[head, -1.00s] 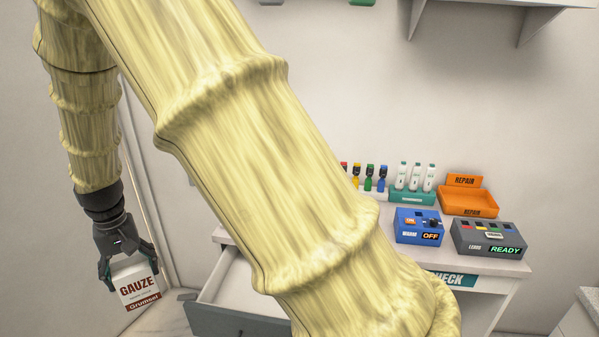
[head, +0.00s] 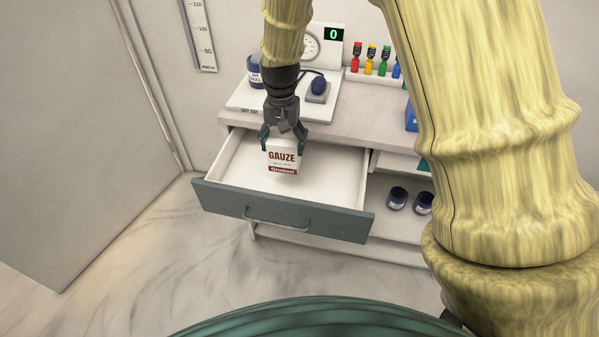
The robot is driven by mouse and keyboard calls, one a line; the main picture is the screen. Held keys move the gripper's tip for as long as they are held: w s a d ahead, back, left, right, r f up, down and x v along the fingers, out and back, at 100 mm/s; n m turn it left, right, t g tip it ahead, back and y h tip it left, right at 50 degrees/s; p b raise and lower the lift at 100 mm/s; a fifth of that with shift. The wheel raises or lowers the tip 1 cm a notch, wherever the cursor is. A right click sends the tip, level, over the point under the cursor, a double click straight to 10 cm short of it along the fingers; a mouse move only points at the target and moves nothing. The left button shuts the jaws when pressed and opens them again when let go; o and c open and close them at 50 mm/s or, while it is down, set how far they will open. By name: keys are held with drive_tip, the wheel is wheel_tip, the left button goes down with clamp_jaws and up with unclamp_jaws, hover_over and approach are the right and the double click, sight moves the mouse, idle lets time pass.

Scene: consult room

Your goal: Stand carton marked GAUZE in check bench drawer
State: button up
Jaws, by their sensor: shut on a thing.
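The carton marked GAUZE (head: 282,158) is white with a dark red band at its lower edge. It is upright, its label facing me. My gripper (head: 283,139) is shut on its top from above. The check bench drawer (head: 335,184) is pulled open, with a grey front and a white inside. The carton shows over the inside of the drawer, towards its back left. I cannot tell whether its base touches the drawer floor. The rest of the drawer looks empty.
The bench top (head: 350,124) behind the drawer holds a white device with a dial, a dark blue cuff bulb (head: 319,86), a dark jar (head: 254,72) and several coloured bottles. Two dark jars (head: 397,198) stand on a shelf right of the drawer. My arm covers the right side.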

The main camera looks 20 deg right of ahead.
drive_tip(key=shift+s+d+f+m, duration=0.1)
drive_tip(key=shift+s+f+m, duration=0.1)
drive_tip(key=shift+f, duration=0.35)
drive_tip(key=shift+s+d+f+m, duration=0.1)
drive_tip(key=shift+s+f, duration=0.05)
drive_tip(key=shift+f, duration=0.4)
drive_tip(key=shift+w+f+p, duration=0.1)
drive_tip(key=shift+f+p, duration=1.1)
drive_tip(key=shift+f, duration=3.3)
drive_tip(key=shift+f, duration=0.1)
drive_tip(key=o, duration=1.2)
drive_tip(key=shift+a+r+b, duration=0.1)
drive_tip(key=shift+r+b, duration=1.45)
drive_tip(key=shift+r, duration=4.6)
